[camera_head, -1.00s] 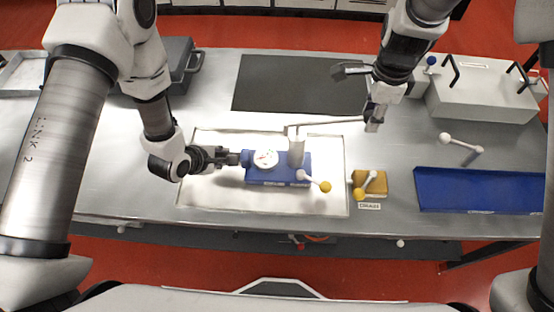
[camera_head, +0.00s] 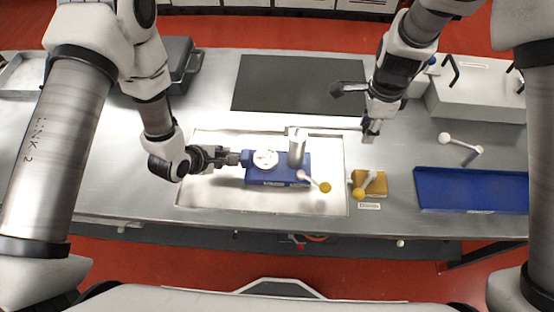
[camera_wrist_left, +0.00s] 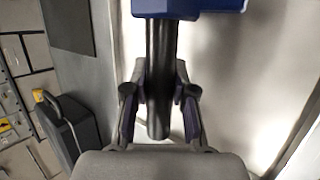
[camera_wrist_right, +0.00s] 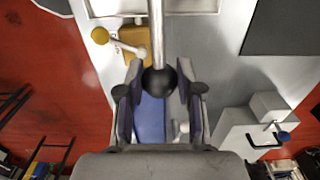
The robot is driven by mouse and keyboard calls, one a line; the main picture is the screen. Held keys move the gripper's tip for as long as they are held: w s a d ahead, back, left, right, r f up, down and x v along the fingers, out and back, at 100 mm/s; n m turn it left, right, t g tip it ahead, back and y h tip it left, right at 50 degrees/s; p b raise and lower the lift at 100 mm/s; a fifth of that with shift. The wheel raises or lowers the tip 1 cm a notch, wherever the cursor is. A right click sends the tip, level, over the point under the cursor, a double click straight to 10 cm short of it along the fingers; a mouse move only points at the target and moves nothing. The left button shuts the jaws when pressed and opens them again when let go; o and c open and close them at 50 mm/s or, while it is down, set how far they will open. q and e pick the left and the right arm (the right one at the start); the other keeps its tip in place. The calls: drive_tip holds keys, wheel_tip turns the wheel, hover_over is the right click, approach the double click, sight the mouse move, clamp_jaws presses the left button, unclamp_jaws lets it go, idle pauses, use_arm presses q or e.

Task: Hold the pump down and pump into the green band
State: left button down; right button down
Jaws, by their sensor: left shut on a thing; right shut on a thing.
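The blue pump (camera_head: 278,176) sits in the white tray (camera_head: 225,203) on the bench, with a round white gauge (camera_head: 264,160) on top. The gauge's needle and green band are too small to read. My left gripper (camera_head: 232,157) is shut on the pump's black handle, which also shows in the left wrist view (camera_wrist_left: 159,85). My right gripper (camera_head: 371,130) is shut on the black ball end (camera_wrist_right: 160,80) of the pump's long metal lever (camera_wrist_right: 157,35). The lever lies roughly level, running right from the upright post (camera_head: 297,148). A white lever with a yellow knob (camera_head: 325,187) is at the pump's right front.
A yellow block with a knobbed lever (camera_head: 370,184) stands just right of the tray. A blue tray (camera_head: 470,190) and a light box with black handles (camera_head: 480,98) are further right. A dark mat (camera_head: 300,82) lies behind the pump.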

drive_tip(key=shift+a+f, duration=0.2)
drive_tip(key=shift+f, duration=1.9)
drive_tip(key=shift+a+f, duration=0.3)
drive_tip(key=shift+f, duration=0.55)
drive_tip(key=shift+w+d+r, duration=0.1)
drive_tip(key=shift+d+r, duration=0.1)
drive_tip(key=shift+r, duration=0.85)
drive_tip(key=shift+d+r, duration=0.15)
drive_tip(key=shift+r, duration=0.9)
